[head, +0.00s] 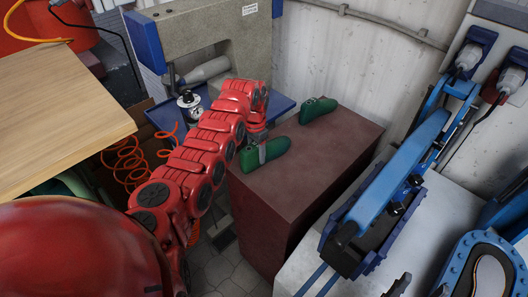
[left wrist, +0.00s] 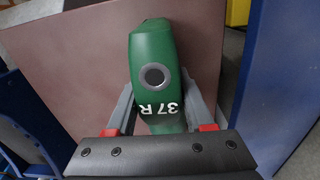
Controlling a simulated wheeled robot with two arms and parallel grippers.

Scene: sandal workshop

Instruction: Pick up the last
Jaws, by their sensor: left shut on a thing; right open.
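A green last (head: 278,147) is at the left part of the reddish-brown block's top (head: 310,165). In the left wrist view the last (left wrist: 152,48) shows a round metal-rimmed hole and the white mark "37 R". My left gripper (head: 262,153) is shut on it, one grey finger along each side; it also shows in the left wrist view (left wrist: 158,108). I cannot tell whether the last touches the block. A second green last (head: 318,109) lies apart at the block's back edge. My right gripper (head: 422,284) is partly in view at the bottom edge, open and apart from both lasts.
A wooden tabletop (head: 60,100) is at the left. A grey machine with blue parts (head: 205,30) and a blue tray (head: 275,104) stand behind the block. A blue clamp-like device (head: 385,190) lies on a pale bench (head: 425,235) at right. The block's front top is clear.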

